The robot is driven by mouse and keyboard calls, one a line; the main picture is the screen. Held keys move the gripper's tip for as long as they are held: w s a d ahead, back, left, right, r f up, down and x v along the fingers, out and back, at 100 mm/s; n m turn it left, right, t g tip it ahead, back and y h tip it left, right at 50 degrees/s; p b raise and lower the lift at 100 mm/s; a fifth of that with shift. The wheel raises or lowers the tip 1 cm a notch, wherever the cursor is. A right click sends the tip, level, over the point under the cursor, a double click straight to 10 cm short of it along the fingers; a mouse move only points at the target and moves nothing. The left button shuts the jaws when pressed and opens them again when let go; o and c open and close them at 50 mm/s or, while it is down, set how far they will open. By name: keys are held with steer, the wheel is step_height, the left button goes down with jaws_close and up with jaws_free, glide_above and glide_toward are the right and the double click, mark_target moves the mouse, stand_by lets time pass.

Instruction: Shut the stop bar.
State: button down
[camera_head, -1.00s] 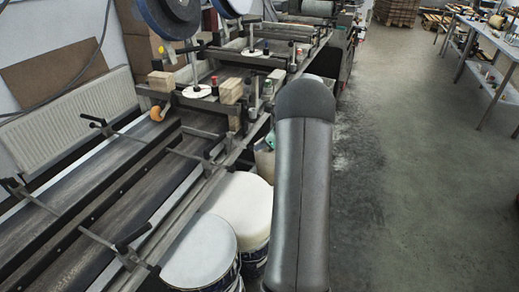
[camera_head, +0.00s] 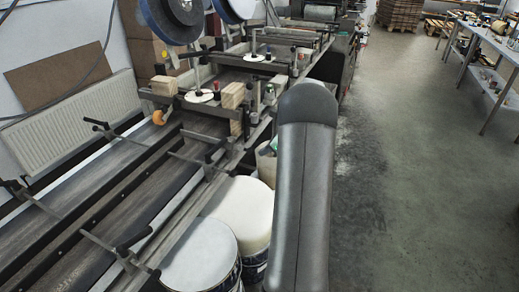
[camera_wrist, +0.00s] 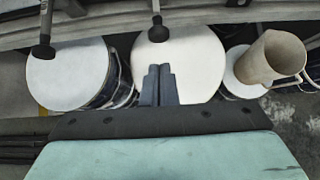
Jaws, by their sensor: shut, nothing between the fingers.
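Several dark bars with black knob ends reach over the conveyor in the head view; I cannot tell for sure which is the stop bar. One (camera_head: 115,248) is at the front edge by the drums, another (camera_head: 190,160) farther along. In the wrist view, black-knobbed bar ends show at upper left (camera_wrist: 45,32) and top centre (camera_wrist: 156,14). My gripper (camera_wrist: 158,70) shows in the wrist view, shut and empty, over the middle white drum lid. The centre knob lies just beyond the fingertips in the picture; the gap in depth is unclear. The gripper is hidden in the head view.
White-lidded drums (camera_head: 200,262) stand beside the conveyor (camera_head: 105,205). A beige jug (camera_wrist: 272,57) is right of the gripper in the wrist view. Wooden blocks (camera_head: 164,86) sit on the machine farther back. The floor (camera_head: 420,180) to the right is clear.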

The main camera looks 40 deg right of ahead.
steer(key=b+v, duration=0.1)
steer(key=v, duration=0.9)
steer(key=shift+s+d, duration=0.3)
steer(key=shift+s, duration=0.1)
steer(key=s+a+r+n+g, duration=0.2)
steer(key=a+n+g, duration=0.3)
steer(key=a+n, duration=1.4)
steer(key=s+a+f+n+g+h, duration=0.1)
steer(key=s+a+f+n+h, duration=0.1)
steer(key=s+a+n, duration=0.4)
steer(key=s+a+f+n+g+h, duration=0.1)
steer(key=s+a+n, duration=0.5)
steer(key=s+a, duration=0.6)
steer(key=a+f, duration=0.1)
steer(key=a, duration=0.4)
steer(key=shift+a+h, duration=0.15)
steer(key=shift+h, duration=0.25)
